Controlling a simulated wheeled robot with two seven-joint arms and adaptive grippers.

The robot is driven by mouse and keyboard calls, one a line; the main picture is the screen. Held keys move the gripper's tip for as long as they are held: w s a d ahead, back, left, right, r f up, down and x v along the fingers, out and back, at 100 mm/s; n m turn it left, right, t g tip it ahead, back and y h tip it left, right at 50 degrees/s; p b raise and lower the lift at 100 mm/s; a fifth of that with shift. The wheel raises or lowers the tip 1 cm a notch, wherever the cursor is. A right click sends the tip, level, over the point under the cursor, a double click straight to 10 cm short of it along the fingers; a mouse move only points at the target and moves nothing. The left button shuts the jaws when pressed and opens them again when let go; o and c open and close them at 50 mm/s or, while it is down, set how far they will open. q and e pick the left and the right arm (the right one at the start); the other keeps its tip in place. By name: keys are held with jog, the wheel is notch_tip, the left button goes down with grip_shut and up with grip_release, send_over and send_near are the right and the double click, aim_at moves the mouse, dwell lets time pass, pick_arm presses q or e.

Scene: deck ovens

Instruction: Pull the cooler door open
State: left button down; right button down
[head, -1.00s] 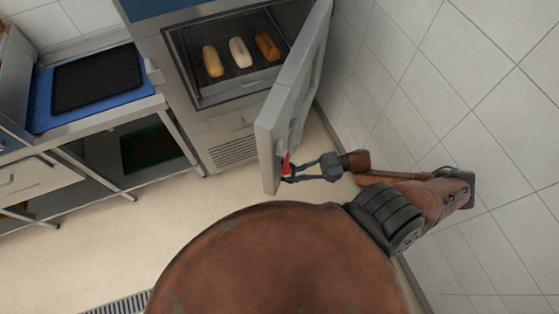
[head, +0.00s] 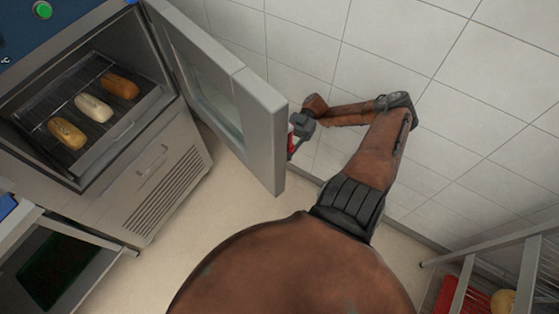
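The cooler door (head: 265,135) is a grey panel with a glass inset in the head view. It stands wide open, swung out from the right side of the cabinet (head: 85,180). Inside, several loaves lie on a wire rack (head: 65,143). My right gripper (head: 292,140) is at the outer side of the door near its free edge, next to a small red part (head: 291,143). The door's edge hides part of the fingers, so their grip on a handle is not clear. My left gripper is not in view.
A tiled wall (head: 420,50) stands close behind my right arm. A metal rack (head: 520,270) with a red tray (head: 460,298) is at the lower right. A steel table (head: 30,230) is at the lower left. Pale floor (head: 215,215) is clear below the door.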

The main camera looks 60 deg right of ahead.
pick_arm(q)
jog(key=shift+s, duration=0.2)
pick_arm(e)
jog(key=c, duration=2)
grip_release()
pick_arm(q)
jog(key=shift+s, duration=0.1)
pick_arm(e)
jog(key=shift+o, duration=0.2)
notch_tip(320, 180, up, 10)
jog(key=shift+r, duration=0.1)
